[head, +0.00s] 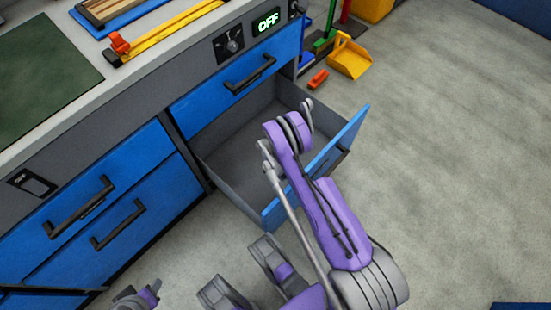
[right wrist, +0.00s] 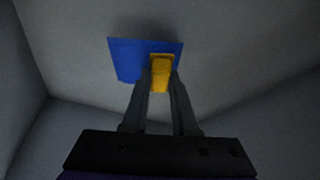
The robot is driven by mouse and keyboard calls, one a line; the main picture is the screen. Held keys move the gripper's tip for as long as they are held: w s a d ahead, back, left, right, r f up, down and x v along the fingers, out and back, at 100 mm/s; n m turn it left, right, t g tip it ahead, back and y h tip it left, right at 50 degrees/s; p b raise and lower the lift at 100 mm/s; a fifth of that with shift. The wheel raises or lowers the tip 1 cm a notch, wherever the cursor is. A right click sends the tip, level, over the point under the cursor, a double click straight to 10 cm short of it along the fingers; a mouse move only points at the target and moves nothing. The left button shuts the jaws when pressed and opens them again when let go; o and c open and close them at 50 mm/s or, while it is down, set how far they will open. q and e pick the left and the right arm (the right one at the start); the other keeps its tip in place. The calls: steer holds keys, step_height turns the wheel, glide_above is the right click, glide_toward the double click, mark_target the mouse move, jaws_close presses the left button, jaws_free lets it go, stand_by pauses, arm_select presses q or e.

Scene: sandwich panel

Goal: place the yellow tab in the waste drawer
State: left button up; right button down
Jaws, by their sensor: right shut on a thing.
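The waste drawer (head: 230,170) is pulled open in the head view, a grey box with a blue front. My right arm reaches over its front into it, and that arm hides the right gripper there. In the right wrist view my right gripper (right wrist: 161,84) is shut on the yellow tab (right wrist: 161,66), with grey walls around it. A flat blue piece (right wrist: 125,60) shows beside and behind the tab; I cannot tell whether it is joined to the tab or lies on the grey surface. My left gripper does not show; only a small part of my left arm is at the bottom edge.
The workbench (head: 125,68) with a green mat (head: 42,80) runs along the left. Closed blue drawers (head: 95,190) lie left of the open one. A yellow dustpan (head: 349,57) and a red-orange block (head: 317,80) are on the floor behind. The floor at right is clear.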

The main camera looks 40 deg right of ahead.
steer(key=shift+f+b, duration=0.4)
steer(key=shift+f, duration=1.25)
steer(key=shift+f, duration=0.15)
steer(key=c, duration=0.7)
jaws_free()
